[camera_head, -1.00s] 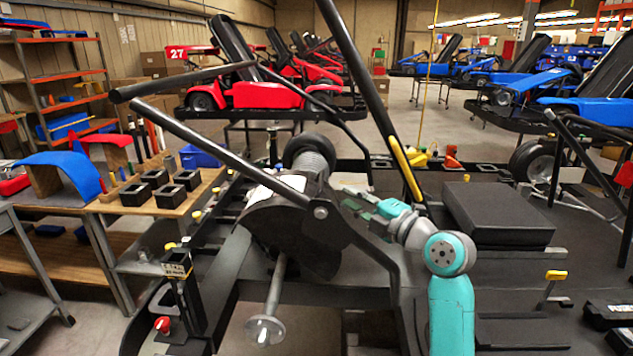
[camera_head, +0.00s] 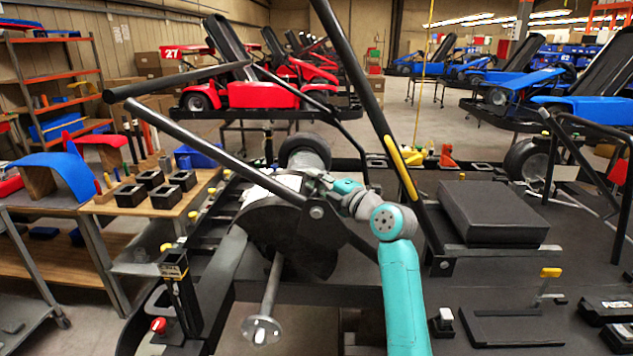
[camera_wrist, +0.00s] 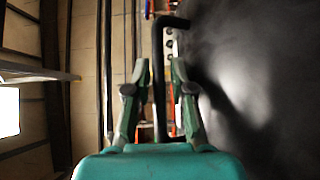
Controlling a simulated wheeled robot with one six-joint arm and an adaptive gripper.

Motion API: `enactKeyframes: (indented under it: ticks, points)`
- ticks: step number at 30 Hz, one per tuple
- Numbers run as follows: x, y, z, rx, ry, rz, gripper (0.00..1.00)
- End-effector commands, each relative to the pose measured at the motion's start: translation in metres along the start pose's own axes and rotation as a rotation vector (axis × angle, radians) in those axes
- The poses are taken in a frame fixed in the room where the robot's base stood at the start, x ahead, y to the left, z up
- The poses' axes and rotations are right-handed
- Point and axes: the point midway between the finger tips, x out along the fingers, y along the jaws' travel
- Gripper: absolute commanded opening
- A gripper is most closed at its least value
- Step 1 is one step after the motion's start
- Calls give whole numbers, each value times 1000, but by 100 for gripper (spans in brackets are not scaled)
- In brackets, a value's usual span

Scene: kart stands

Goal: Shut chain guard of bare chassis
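The bare chassis (camera_head: 243,290) is a dark frame in the middle of the head view. A dark rounded cover on it, which I take for the chain guard (camera_head: 262,228), stands beside the silver axle. I cannot tell how far the guard is open. My gripper (camera_head: 312,178) is at the guard's upper right edge, partly hidden by the arm. In the wrist view my gripper (camera_wrist: 159,64) has its fingers apart. A black bar with a bent top (camera_wrist: 158,75) shows between them, with gaps at both sides. A smooth dark surface (camera_wrist: 260,90) fills the right; it may be the guard.
Black tubes (camera_head: 215,145) slant across the chassis near my arm. A black seat-like block (camera_head: 495,210) lies to the right. A wooden bench with black square holders (camera_head: 148,202) stands left. Red and blue karts (camera_head: 265,95) stand behind.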

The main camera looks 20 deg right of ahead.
Motion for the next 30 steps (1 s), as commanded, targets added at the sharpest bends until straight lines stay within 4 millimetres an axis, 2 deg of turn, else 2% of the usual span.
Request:
enactKeyframes:
  ticks: [6, 9, 17, 24, 30]
  points:
    - [0, 0, 0, 0, 0, 0, 23]
    - [0, 0, 0, 0, 0, 0, 0]
    - [1, -1, -1, -2, 1, -3, 0]
    - [20, -7, -20, -79, 2, -80, 0]
    - [22, -9, -22, -95, 0, -98, 0]
